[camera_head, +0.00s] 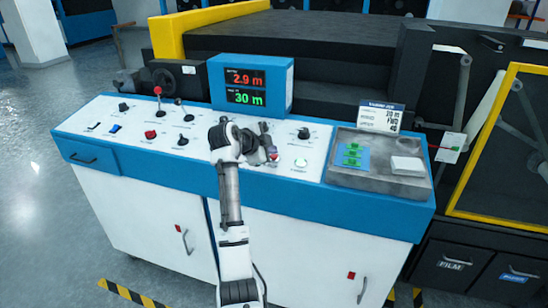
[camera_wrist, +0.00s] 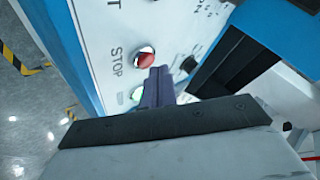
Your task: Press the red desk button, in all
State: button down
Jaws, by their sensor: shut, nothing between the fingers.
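The red desk button (camera_wrist: 145,59) sits in a pale ring next to the word STOP in the wrist view. In the head view the red button (camera_head: 275,157) shows only partly, beside my gripper (camera_head: 268,150) on the white panel. My gripper's fingers (camera_wrist: 160,72) are shut and empty. Their tips appear right beside the red button in the wrist view; I cannot tell whether they touch it. A green lit button (camera_head: 301,162) is just to the right in the head view; it also shows in the wrist view (camera_wrist: 137,95), partly hidden by the fingers.
The desk (camera_head: 200,180) also carries a red switch (camera_head: 150,134), levers and knobs. A display (camera_head: 250,83) reads 2.9 m and 30 m behind my gripper. A grey tray (camera_head: 375,183) with a green-marked blue card and a white pad is at the right. A yellow-framed guard (camera_head: 480,150) stands beyond.

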jog(key=shift+w+f, duration=0.1)
jog(key=shift+f, duration=0.45)
dwell(0.5)
dwell(0.4)
jog(key=shift+r, duration=0.85)
jog(key=r+p, duration=0.1)
jog(key=r, duration=0.1)
jog(key=s+r+p, duration=0.1)
jog(key=r+p, duration=0.1)
jog(key=r, duration=0.1)
jog(key=shift+a, duration=0.15)
jog(key=shift+f, duration=0.1)
